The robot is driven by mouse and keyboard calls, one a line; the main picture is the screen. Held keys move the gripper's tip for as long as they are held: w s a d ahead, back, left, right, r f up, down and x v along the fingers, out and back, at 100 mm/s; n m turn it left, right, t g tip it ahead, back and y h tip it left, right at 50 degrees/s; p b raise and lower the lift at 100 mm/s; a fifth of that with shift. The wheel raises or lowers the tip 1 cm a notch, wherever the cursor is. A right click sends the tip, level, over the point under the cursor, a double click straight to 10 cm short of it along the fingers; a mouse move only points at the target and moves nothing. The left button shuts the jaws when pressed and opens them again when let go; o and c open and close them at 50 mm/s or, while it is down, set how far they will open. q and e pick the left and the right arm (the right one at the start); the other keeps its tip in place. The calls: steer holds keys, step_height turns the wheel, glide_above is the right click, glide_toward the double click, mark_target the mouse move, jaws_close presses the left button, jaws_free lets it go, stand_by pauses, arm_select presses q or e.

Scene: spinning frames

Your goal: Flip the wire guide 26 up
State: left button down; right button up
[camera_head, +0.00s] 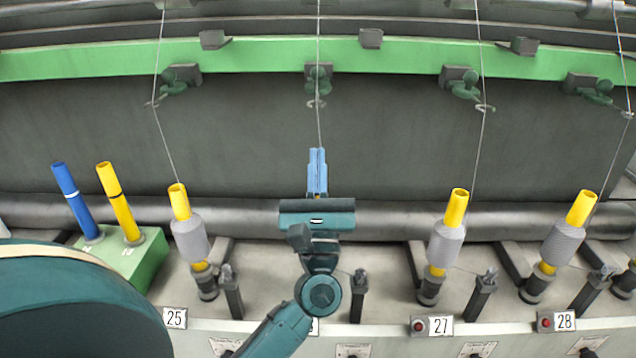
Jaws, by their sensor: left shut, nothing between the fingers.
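Wire guide 26 (318,76) is a small dark green piece on a grey block at the lower edge of the green rail. A curled wire hook (316,103) hangs just below it, and a thin thread runs down through it. My left gripper (317,152) is shut and empty, with its light blue fingers pointing up the picture. Its tips appear below the hook, with a gap between them in the picture. My left arm hides most of spindle position 26 and its number plate. My right gripper is not in view.
Similar wire guides sit at positions 25 (176,80), 27 (462,84) and 28 (590,87), each with a thread. Yellow bobbins (447,238) stand on both sides of my arm. A green box (147,259) with blue and yellow tubes stands at left.

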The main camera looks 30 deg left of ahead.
mark_target(317, 100)
arm_select(q)
steer(key=r, duration=0.1)
steer(key=w+a+r+p, duration=0.1)
steer(key=r, duration=0.1)
steer(key=w+r+p, duration=0.1)
steer(key=r, duration=0.1)
steer(key=shift+a+r, duration=0.15)
steer(key=shift+r, duration=0.35)
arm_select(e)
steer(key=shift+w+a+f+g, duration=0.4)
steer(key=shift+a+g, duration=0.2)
arm_select(q)
steer(key=shift+p, duration=0.3)
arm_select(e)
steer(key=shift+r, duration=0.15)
